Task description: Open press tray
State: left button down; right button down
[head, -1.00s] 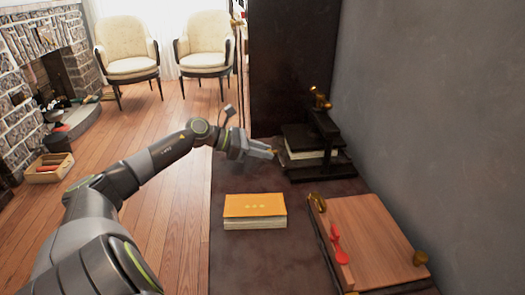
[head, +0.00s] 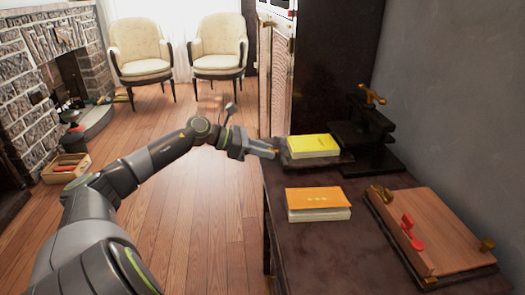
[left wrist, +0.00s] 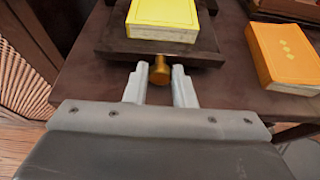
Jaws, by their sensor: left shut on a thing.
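The black book press (head: 370,132) stands at the back of the dark table, with a brass handle on top. Its dark tray (left wrist: 208,45) is drawn out to the left from under the press. A yellow book (head: 314,145) lies on the tray, clear of the press; it also shows in the left wrist view (left wrist: 165,14). My left gripper (head: 268,151) is at the tray's outer edge, shut on the brass tray knob (left wrist: 160,70). In the left wrist view its two fingers stand on either side of the knob. My right gripper is not in view.
An orange book (head: 318,203) lies on the table (head: 300,260) in front of the tray. A wooden board (head: 435,225) with brass fittings and a red piece is at the right. A tall dark cabinet (head: 332,70) stands behind. Open floor lies to the left.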

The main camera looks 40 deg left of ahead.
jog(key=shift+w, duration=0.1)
pick_arm(q)
jog(key=c, duration=1.3)
grip_release()
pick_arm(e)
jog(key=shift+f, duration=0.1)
pick_arm(q)
jog(key=shift+o, duration=0.2)
jog(key=p+v, duration=0.9)
jog(key=v, duration=0.8)
jog(key=shift+r, duration=0.2)
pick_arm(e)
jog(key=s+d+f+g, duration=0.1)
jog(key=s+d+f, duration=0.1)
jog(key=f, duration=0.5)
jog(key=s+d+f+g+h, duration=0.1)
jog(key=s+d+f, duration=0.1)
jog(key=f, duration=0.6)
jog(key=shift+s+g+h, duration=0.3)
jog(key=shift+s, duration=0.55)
pick_arm(q)
jog(key=shift+s+a, duration=0.1)
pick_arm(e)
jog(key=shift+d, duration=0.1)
